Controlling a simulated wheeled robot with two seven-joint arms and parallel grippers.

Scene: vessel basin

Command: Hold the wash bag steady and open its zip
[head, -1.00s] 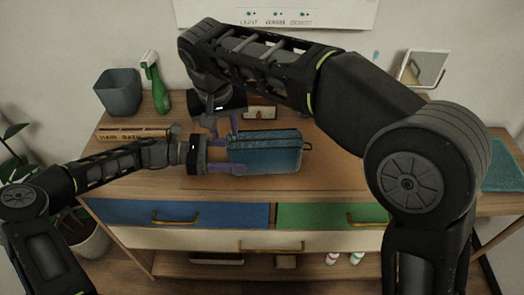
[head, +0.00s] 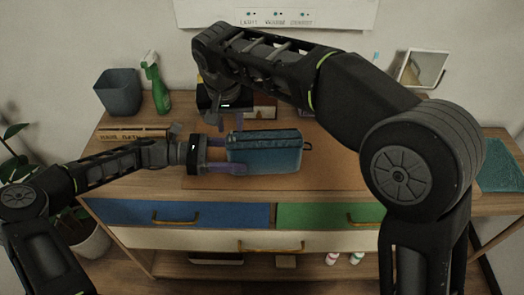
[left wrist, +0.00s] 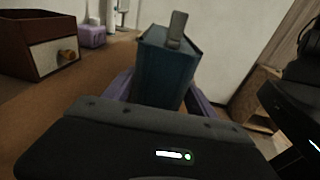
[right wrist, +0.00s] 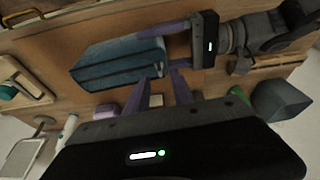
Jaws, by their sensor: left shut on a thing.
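The blue wash bag (head: 265,152) lies on the brown mat on the cabinet top. It also shows in the left wrist view (left wrist: 160,70) and right wrist view (right wrist: 120,62). My left gripper (head: 225,169) is shut on the bag's left end, one purple finger on each side. A grey zip tab (left wrist: 177,28) stands up at that end. My right gripper (right wrist: 167,72) points its fingers down beside the bag's left end, near the tab. A gap shows between its fingers, so it looks open. Whether it touches the tab cannot be told.
A wooden box with a knob (left wrist: 50,50) stands behind the bag, partly hidden by my right arm. A green spray bottle (head: 158,90) and a grey bin (head: 118,93) stand at the back left. A mirror (head: 422,68) is at the back right. The mat (head: 340,165) is clear right of the bag.

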